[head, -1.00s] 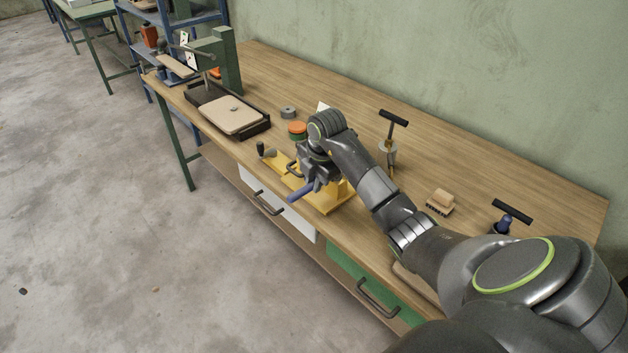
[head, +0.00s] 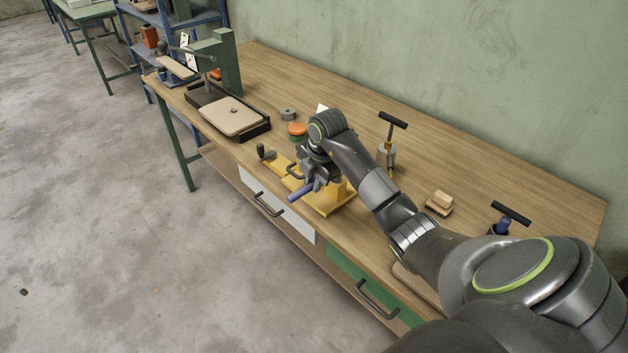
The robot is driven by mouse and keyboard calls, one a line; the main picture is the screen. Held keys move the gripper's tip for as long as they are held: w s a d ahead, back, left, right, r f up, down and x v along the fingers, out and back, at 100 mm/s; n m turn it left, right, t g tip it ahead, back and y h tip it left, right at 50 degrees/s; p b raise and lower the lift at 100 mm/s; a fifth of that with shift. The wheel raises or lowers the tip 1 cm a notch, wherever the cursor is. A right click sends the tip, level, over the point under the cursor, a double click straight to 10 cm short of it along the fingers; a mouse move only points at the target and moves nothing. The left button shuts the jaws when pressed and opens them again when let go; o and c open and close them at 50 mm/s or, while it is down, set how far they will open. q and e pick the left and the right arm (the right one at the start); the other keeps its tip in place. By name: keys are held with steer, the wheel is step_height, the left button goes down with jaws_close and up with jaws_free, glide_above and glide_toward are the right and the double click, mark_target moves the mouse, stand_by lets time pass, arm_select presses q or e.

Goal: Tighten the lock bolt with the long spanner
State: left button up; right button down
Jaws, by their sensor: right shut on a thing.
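My right gripper (head: 313,181) is over the front of the bench, at a yellow fixture (head: 333,205). It is shut on a blue-handled bar, which looks like the long spanner (head: 299,192). The blue end points to the front left, past the fixture's edge. The spanner's far end is hidden by my gripper and wrist. I cannot make out the lock bolt, or whether the spanner is seated on it. My left gripper is not in view.
A black crank knob (head: 265,152) and an orange-topped round tin (head: 298,130) are left of my wrist. A press (head: 228,65) with a tray (head: 263,128) stands farther left.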

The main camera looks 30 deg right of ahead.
steer(key=shift+r+p, duration=0.4)
steer(key=shift+r, duration=0.15)
stand_by(0.9)
steer(key=p+v, duration=0.2)
steer(key=w+p+v, duration=0.1)
steer(key=p+v, duration=0.1)
steer(key=v, duration=0.1)
steer(key=shift+w+r, duration=0.1)
stand_by(0.5)
